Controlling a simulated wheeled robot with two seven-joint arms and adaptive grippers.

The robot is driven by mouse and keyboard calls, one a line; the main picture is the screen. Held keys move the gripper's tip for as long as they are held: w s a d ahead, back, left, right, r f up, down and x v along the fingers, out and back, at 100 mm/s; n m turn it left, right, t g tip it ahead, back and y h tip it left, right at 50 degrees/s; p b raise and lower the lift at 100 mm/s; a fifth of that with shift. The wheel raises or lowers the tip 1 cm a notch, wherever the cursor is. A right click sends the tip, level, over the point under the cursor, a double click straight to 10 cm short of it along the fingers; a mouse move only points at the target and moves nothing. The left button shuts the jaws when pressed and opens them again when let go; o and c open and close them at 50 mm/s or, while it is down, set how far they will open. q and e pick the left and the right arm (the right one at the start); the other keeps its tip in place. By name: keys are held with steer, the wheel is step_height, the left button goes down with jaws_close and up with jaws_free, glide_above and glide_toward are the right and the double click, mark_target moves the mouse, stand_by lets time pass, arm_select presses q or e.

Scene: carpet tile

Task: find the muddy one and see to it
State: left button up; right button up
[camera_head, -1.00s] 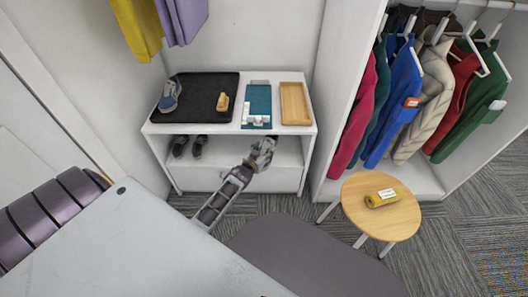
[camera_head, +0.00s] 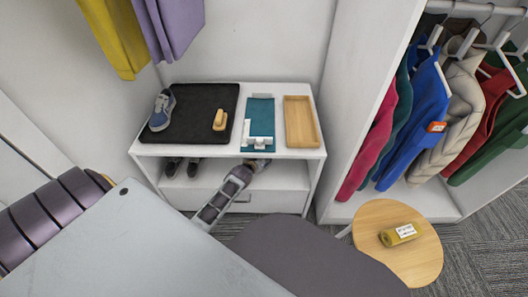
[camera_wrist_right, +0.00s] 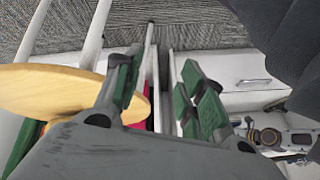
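A blue-grey shoe (camera_head: 162,110) with a pale sole sits at the left end of a black tray (camera_head: 195,104) on the white shelf unit. A small tan brush-like object (camera_head: 220,120) lies at the tray's right. Two dark shoes (camera_head: 182,167) stand on the lower shelf, partly shaded. I cannot make out mud on any shoe. My left gripper (camera_head: 257,166) is at the unit's front, just below the top board's edge; its fingers are too small and partly hidden to read. My right gripper (camera_wrist_right: 160,65) shows open and empty in the right wrist view, with the stool beyond it.
A teal mat (camera_head: 260,112) with white pieces and a wooden tray (camera_head: 300,122) share the shelf top. Coats (camera_head: 432,110) hang at right; yellow and purple garments (camera_head: 178,22) hang upper left.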

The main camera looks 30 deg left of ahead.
arm_select(q)
steer(key=shift+w, duration=0.1)
arm_select(e)
steer(key=shift+w, duration=0.1)
steer(key=shift+a+f, duration=0.1)
steer(key=shift+f, duration=0.1)
arm_select(q)
steer(key=shift+f+b, duration=0.65)
steer(key=shift+b, duration=0.15)
steer(key=shift+f+b, duration=0.4)
steer(key=shift+b, duration=0.05)
steer(key=shift+f, duration=0.15)
step_height(320, 180, down, 3)
steer(key=b, duration=0.3)
steer(key=shift+f+b, duration=0.6)
steer(key=shift+b, duration=0.45)
arm_select(e)
step_height(320, 180, down, 10)
steer(key=a+t+y, duration=0.1)
steer(key=a, duration=0.1)
steer(key=shift+w+m+t+y, duration=0.25)
steer(key=shift+m+t+y, duration=0.05)
steer(key=shift+m+t, duration=0.1)
arm_select(q)
steer(key=shift+f, duration=0.15)
arm_select(e)
steer(key=shift+w+r, duration=0.1)
steer(key=shift+w, duration=0.1)
